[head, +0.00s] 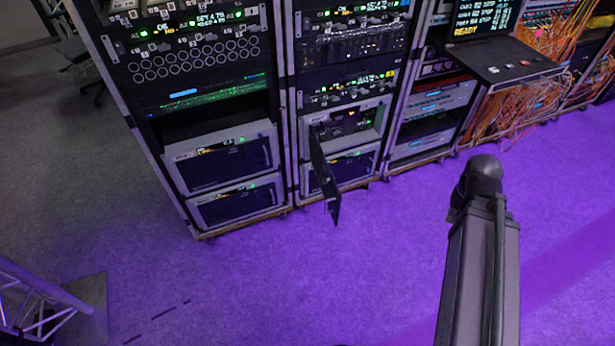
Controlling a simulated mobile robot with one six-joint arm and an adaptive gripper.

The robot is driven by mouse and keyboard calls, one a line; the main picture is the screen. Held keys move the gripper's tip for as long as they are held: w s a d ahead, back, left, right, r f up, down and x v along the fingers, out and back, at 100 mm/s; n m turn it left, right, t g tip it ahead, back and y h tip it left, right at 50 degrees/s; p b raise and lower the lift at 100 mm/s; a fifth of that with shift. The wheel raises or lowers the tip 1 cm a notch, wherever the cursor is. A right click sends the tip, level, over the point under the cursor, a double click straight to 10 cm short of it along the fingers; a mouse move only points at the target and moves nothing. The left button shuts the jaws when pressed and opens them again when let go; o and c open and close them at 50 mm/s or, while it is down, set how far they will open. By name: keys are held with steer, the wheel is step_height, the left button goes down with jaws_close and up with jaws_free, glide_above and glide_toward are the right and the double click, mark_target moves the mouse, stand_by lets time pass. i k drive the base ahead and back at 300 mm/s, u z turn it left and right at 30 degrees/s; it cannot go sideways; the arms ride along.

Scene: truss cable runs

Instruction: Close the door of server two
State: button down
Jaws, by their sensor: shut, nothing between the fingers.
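A dark, thin door (325,178) stands swung open in the head view, jutting out of the second rack from the left toward the room. It hangs from the left side of an open server (383,112) with a light grey frame; small green and amber lights show inside its dark bay. The server's number is too small to read. A closed server (361,165) sits just below, partly hidden by the door. My arm rises at the lower right, well to the right of the door. My gripper is not in view.
The left rack (160,150) holds two more grey-framed servers (222,160) with dark fronts. To the right, a pull-out console shelf (505,68) juts out above orange cables (510,115). A truss piece (35,305) stands at the lower left. The purple-lit floor (300,275) before the racks is clear.

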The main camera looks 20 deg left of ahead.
mark_target(332, 194)
steer(key=u, duration=1)
steer(key=i, duration=1)
steer(key=z, duration=0.25)
steer(key=k, duration=0.9)
